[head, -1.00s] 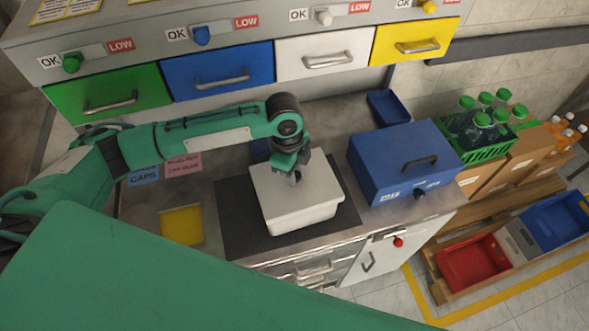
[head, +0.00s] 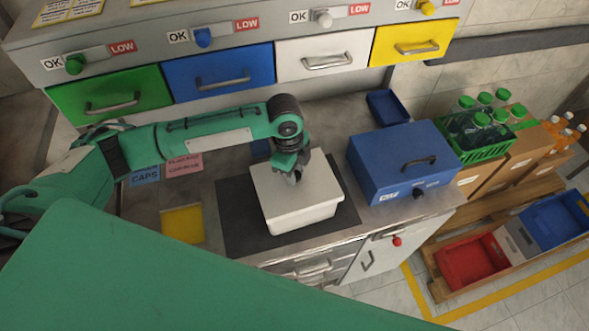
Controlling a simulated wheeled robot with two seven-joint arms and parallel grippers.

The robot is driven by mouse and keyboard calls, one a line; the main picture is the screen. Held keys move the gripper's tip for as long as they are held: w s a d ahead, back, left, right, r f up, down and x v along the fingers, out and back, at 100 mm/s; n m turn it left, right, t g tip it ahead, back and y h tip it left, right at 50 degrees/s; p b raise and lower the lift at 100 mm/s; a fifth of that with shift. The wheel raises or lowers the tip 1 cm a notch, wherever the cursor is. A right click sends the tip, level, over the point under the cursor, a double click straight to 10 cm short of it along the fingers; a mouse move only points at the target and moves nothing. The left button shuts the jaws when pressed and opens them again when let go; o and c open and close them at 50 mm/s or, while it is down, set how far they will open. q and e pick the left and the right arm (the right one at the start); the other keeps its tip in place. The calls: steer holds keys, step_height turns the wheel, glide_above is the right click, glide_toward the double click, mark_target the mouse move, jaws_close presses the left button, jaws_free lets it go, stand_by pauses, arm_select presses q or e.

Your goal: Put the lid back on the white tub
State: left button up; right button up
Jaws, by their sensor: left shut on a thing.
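The white tub (head: 305,219) stands on a dark mat (head: 235,222) on the metal counter. Its white lid (head: 315,181) lies over the top of the tub and looks about level; any small gap between them is too fine to tell. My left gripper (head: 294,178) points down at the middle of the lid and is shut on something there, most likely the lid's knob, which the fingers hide. My right gripper is not in view.
A blue box (head: 375,183) with a handle stands right of the tub. A yellow tray (head: 183,224) lies to the left, and a small blue tray (head: 388,107) lies behind. Coloured drawers (head: 220,80) line the back. The front counter edge is close.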

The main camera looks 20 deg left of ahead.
arm_select(q)
steer(key=shift+f, duration=0.4)
stand_by(0.5)
steer(key=shift+f+p, duration=0.6)
steer(key=shift+f, duration=0.1)
stand_by(1.0)
steer(key=shift+f+p, duration=0.2)
steer(key=shift+p, duration=0.1)
stand_by(0.4)
steer(key=o, duration=1.6)
steer(key=shift+c, duration=0.2)
